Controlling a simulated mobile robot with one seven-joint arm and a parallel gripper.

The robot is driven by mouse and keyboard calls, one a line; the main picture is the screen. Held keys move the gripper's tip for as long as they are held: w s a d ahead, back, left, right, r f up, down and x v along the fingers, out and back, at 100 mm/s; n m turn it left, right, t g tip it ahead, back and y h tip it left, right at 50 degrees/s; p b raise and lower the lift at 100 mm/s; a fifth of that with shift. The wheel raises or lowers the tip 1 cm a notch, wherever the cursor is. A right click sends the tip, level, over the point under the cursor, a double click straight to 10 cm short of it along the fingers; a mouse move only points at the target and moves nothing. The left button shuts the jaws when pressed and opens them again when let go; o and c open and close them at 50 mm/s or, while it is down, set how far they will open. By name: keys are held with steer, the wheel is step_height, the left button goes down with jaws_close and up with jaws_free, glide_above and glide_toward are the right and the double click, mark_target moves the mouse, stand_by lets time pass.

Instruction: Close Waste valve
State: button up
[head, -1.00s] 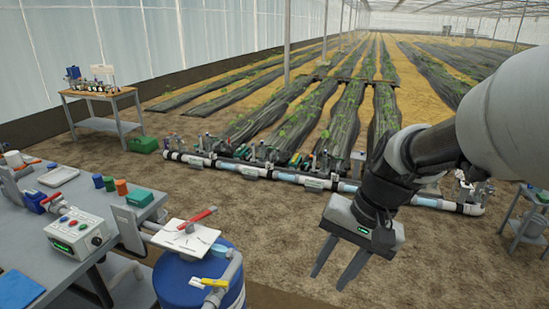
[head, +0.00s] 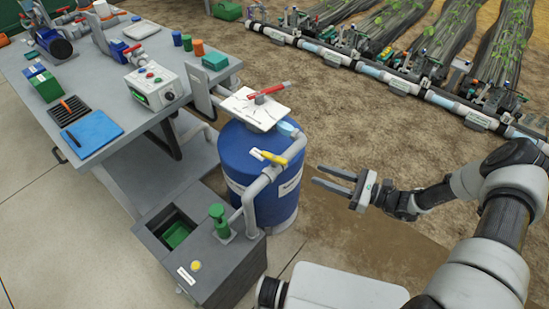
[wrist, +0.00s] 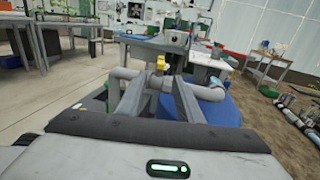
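Labels are too small to read, so I cannot tell for sure which valve is Waste. A yellow-handled valve (head: 270,157) sits on the grey pipe (head: 262,185) in front of the blue drum (head: 236,145); its yellow part also shows in the wrist view (wrist: 157,60) between the fingers. A red lever (head: 269,89) lies across a white plate (head: 254,108) on the drum. A green-topped fitting (head: 218,214) stands on a grey box. My gripper (head: 317,175) is open and empty, right of the drum, its fingers pointing left toward the pipe, apart from it.
The grey bench (head: 98,80) at upper left holds a control box (head: 153,86), a blue tray (head: 92,133) and small cups. The grey box (head: 228,268) with an open pit stands in front of the drum. Bare soil (head: 400,140) lies clear to the right; a pipe manifold crosses behind.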

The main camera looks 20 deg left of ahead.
steer(key=p, duration=0.1)
glide_toward(274, 157)
steer(key=a, duration=0.3)
steer(key=w+a, duration=0.1)
steer(key=a, duration=0.2)
steer(key=w+a, duration=0.1)
steer(key=a, duration=0.3)
steer(key=shift+f, duration=0.15)
steer(key=shift+s+d, duration=0.1)
jaws_close()
